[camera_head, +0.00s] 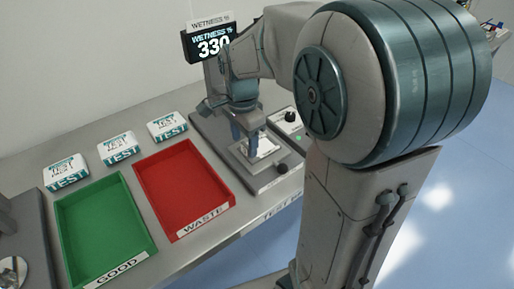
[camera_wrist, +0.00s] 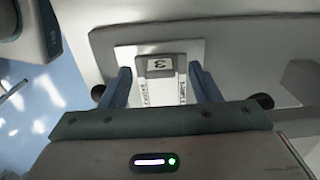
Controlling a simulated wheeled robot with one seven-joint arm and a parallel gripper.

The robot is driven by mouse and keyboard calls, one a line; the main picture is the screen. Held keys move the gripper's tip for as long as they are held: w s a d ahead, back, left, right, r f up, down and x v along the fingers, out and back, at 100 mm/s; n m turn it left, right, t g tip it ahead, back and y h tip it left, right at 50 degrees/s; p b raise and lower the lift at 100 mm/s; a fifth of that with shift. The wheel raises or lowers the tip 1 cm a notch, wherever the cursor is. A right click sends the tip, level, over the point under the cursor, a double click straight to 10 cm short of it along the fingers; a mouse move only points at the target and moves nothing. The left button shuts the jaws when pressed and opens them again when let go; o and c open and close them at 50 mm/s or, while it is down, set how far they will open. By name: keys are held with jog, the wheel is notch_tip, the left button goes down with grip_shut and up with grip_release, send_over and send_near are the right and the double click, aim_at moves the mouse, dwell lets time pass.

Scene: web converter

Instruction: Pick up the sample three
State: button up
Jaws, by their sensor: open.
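Sample three (camera_wrist: 160,66), a pale piece with a grey block marked "3", lies between my gripper's fingers in the wrist view. In the head view a white part of it (camera_head: 265,148) shows on the plate of the wetness tester (camera_head: 245,165), partly hidden by the fingers. My gripper (camera_wrist: 160,78) is open, with one blue finger on each side of the sample. It points down over the tester in the head view (camera_head: 249,138). I cannot tell whether the fingers touch the sample.
A display reading 330 (camera_head: 212,46) stands behind the tester. A red WASTE tray (camera_head: 180,190) and a green GOOD tray (camera_head: 100,220) lie to the left, both empty. Several white TEST packs, one of them nearest the tester (camera_head: 167,126), stand behind the trays.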

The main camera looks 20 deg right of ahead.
jog(key=shift+f, duration=1.45)
jog(key=c, duration=1.1)
jog(key=shift+o, duration=0.2)
jog(key=shift+r, duration=0.1)
